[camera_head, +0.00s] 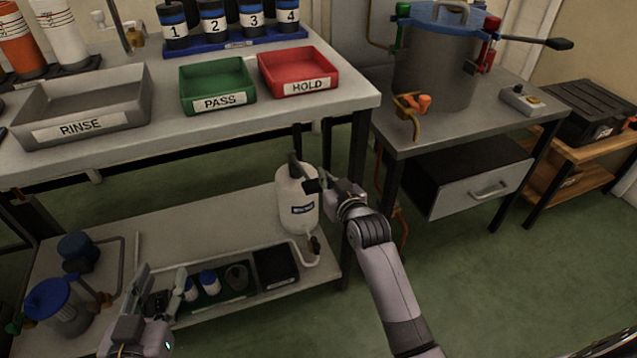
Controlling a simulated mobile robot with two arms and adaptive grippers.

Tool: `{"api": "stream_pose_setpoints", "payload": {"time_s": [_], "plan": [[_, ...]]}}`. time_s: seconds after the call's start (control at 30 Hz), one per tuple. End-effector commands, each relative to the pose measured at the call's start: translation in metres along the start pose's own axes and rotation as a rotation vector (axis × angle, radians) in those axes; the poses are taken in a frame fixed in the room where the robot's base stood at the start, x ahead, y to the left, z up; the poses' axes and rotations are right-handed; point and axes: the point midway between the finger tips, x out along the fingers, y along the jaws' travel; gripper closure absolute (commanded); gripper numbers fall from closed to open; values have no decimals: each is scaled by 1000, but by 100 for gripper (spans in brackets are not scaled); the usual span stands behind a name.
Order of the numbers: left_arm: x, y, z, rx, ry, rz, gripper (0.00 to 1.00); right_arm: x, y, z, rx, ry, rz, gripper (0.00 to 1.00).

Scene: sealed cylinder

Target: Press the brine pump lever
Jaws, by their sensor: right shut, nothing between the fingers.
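The white brine jug (297,205) with a small dark label stands upright on the lower shelf, near its right end. A dark upright piece at its top (294,163) looks like the pump lever. My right gripper (313,186) is shut and empty. Its dark fingertips are at the jug's upper right side, just right of and below the dark piece; I cannot tell whether they touch. The gripper hides part of the jug's shoulder. My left gripper (158,288) is at the lower left with its fingers apart, over the front of the lower shelf.
The upper bench holds a grey RINSE tray (84,104), a green PASS tray (218,87) and a red HOLD tray (298,73). A green tray of small containers (222,300) lies in front of the jug. A large metal pot (437,65) stands on the right table.

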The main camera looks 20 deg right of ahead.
Motion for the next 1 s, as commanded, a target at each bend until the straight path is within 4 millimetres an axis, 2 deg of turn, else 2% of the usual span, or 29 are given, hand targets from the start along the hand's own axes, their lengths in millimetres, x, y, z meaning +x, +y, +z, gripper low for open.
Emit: {"api": "stream_pose_setpoints", "payload": {"time_s": [0.23, 0.47, 0.7, 1.0], "plan": [[0, 7, -49, -5, 276, 17, 60, 32, 0, 1, 0, 2, 0, 100], [-15, 13, -91, -12, 528, 31, 60, 58, 0, 1, 0, 2, 0, 100], [-43, 18, -128, -23, 786, 44, 60, 62, 0, 24, 0, -1, 0, 100], [-72, 20, -152, -33, 988, 53, 60, 66, 0, 38, 0, 0, 0, 100]]}}
